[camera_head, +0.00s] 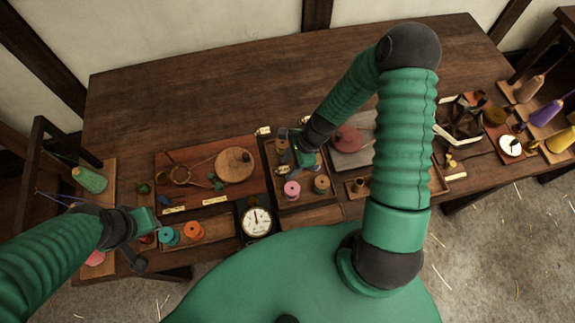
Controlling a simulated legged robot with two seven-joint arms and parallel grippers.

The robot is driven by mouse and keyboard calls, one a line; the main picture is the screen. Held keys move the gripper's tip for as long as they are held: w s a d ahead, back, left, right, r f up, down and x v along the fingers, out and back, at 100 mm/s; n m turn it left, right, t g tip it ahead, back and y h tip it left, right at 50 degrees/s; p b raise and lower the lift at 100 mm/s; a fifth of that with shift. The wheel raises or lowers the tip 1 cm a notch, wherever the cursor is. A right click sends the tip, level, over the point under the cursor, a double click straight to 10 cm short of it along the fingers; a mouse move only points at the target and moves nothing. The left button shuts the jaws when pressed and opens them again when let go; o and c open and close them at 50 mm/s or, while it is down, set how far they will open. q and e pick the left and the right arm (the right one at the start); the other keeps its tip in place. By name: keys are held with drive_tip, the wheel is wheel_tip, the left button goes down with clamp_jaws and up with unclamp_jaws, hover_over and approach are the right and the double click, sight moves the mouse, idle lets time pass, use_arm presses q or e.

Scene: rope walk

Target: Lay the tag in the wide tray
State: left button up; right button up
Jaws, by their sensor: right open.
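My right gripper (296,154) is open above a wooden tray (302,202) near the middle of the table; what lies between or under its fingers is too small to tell. My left gripper (150,228) is at the left, close to the table's front edge, and its jaws are not clear. Several small pale labels show, one on the reddish board (164,160) and one (263,131) at the middle tray's back corner. I cannot tell which is the tag. I also cannot tell which tray is the wide one.
A pink spool (292,190) and a tan spool (322,184) stand in the middle tray. A dial scale (257,221) is left of it. Teal (168,235) and orange (194,231) spools stand near my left gripper. The table's back half (220,100) is clear.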

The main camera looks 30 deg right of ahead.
drive_tip(key=shift+s+a, duration=0.1)
drive_tip(key=shift+a, duration=0.15)
drive_tip(key=w+v, duration=0.1)
drive_tip(key=v, duration=1)
drive_tip(key=s+a+r+n+h, duration=0.2)
drive_tip(key=s+r+n, duration=0.1)
drive_tip(key=n, duration=0.7)
drive_tip(key=s+a+r+n+t+h, duration=0.1)
drive_tip(key=r+n, duration=0.4)
drive_tip(key=n, duration=0.6)
drive_tip(key=shift+s+a+r+h+p, duration=0.3)
drive_tip(key=shift+s+a+h, duration=0.35)
drive_tip(key=shift+s, duration=0.25)
drive_tip(key=shift+a, duration=0.1)
drive_tip(key=shift+a, duration=0.2)
drive_tip(key=shift+d, duration=0.2)
